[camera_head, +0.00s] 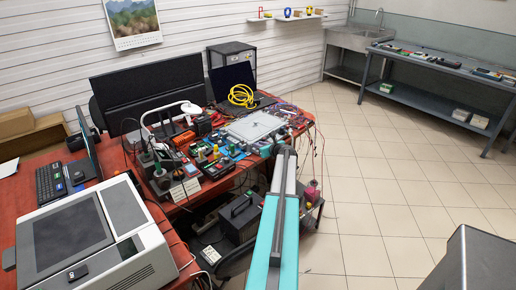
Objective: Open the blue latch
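A long teal and grey link, which looks like my arm, reaches from the bottom middle toward the red workbench (185,216). Its far end is at the right end of the bench, by a grey-white panel (254,127). The fingers of my gripper cannot be made out there. A small blue part (236,152) shows at the near edge of the panel. It is too small to tell whether it is the blue latch, or whether it is open or closed. No coolant hose can be told apart for sure.
The bench is crowded with tools, a yellow coiled cable (241,96) and a dark monitor (148,84). A large grey machine (95,238) fills the lower left. A dark box (241,219) stands under the bench. Tiled floor (375,190) is open to the right, before a side table (440,103).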

